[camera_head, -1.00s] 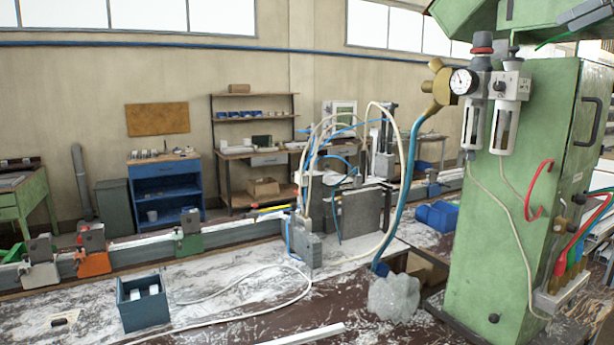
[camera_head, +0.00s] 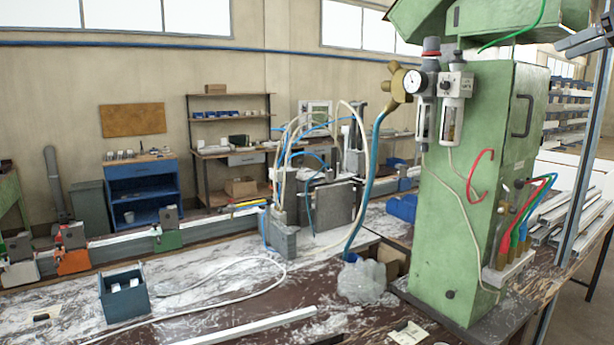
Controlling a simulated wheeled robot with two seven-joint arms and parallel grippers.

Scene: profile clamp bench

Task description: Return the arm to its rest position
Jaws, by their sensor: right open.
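My right gripper (camera_head: 568,45) shows small at the upper right edge, raised to the right of the green cabinet (camera_head: 465,200). It is open, and I see nothing between its fingers. Most of my right arm lies outside the picture. My left gripper and arm are not in view.
A slanting grey post (camera_head: 584,170) and stacked metal profiles (camera_head: 575,215) stand at the right. A blue-grey box (camera_head: 124,297), a looping white hose (camera_head: 225,265), a clear plastic bag (camera_head: 361,281) and a white bar (camera_head: 250,328) lie on the bench. A long rail (camera_head: 205,228) with clamps runs behind.

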